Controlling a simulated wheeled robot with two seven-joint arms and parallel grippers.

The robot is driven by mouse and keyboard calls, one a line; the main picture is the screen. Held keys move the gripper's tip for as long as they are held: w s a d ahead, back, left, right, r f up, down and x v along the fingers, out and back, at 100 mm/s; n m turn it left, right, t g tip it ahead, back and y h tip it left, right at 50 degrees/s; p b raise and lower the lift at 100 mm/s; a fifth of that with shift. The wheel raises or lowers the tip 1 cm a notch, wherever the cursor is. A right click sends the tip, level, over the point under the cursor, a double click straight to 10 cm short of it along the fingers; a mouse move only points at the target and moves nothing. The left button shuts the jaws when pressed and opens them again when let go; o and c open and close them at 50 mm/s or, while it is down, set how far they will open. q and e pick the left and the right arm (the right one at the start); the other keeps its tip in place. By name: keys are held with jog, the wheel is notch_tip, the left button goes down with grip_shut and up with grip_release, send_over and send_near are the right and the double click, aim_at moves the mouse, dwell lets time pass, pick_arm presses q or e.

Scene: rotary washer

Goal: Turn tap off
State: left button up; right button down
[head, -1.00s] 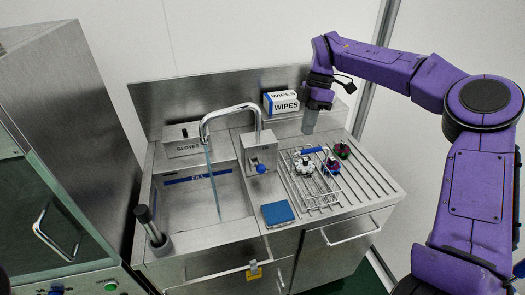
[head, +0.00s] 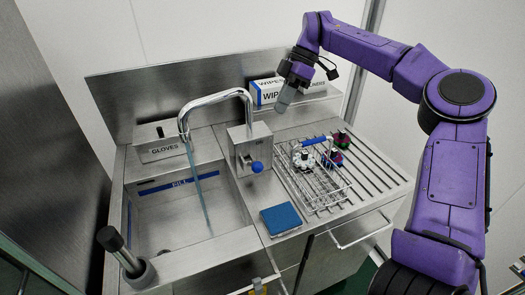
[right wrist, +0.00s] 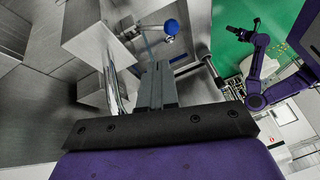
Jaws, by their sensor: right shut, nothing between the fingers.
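The curved metal tap (head: 216,98) rises from a steel block (head: 247,143) and arches left over the sink. A thin blue stream of water (head: 198,185) falls from its spout into the basin. A blue knob (head: 257,167) sits on the block's front. It also shows in the right wrist view (right wrist: 171,27), beyond my fingertips. My right gripper (head: 283,105) is shut and empty, above the counter behind and right of the block, apart from the knob. In the right wrist view its closed fingers (right wrist: 157,70) point towards the knob.
A wire rack (head: 318,185) with several small items stands on the ribbed drainboard right of the block. A blue pad (head: 281,219) lies in front. A wipes box (head: 268,90) and gloves box (head: 163,149) stand behind. A dark-handled cylinder (head: 122,252) is at front left.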

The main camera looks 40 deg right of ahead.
jog(key=p, duration=0.3)
send_near(255, 167)
notch_tip(255, 167, down, 5)
jog(key=w, duration=0.2)
jog(key=shift+s+a+f, duration=0.35)
jog(key=shift+a+f, duration=0.1)
